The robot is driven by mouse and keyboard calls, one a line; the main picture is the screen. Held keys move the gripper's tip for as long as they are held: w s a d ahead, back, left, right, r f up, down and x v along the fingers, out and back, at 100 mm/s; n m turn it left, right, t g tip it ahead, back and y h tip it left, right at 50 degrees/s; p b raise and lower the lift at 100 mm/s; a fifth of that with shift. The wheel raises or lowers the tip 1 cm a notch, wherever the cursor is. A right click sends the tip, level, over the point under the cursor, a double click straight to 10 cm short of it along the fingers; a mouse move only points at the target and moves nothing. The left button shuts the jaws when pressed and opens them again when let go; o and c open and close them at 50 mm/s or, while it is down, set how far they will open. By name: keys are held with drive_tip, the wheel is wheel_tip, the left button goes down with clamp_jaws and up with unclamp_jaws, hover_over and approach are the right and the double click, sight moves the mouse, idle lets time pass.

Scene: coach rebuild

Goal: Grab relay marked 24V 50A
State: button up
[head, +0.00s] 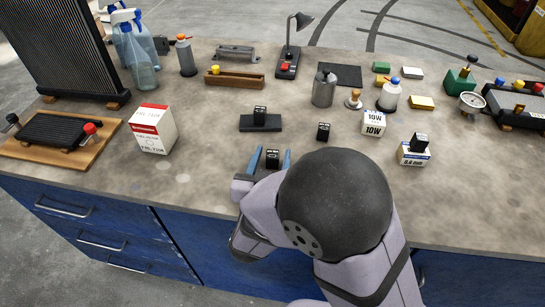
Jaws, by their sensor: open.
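Several small black relays with pale markings are in the head view; their markings are too small to read. One relay (272,160) shows between the two blue fingers of my gripper (272,153), near the front of the bench. The fingers are open, with a visible gap on each side of it. I cannot tell how far down around it they reach. A second relay (260,112) stands on a dark flat block behind it. A third relay (324,131) stands on the bench to the right. A fourth relay (419,142) sits on a white and blue box.
A red and white carton (155,129) stands left of my gripper. A box marked 10W (374,123), a metal cup (324,89) and a wooden stamp (353,99) stand behind to the right. A wooden tray (235,80) lies further back.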

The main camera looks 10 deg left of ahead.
sight(273, 154)
drive_tip(key=shift+w, duration=0.25)
drive_tip(key=c, duration=1.1)
wheel_tip(273, 154, up, 10)
drive_tip(key=shift+p, duration=0.65)
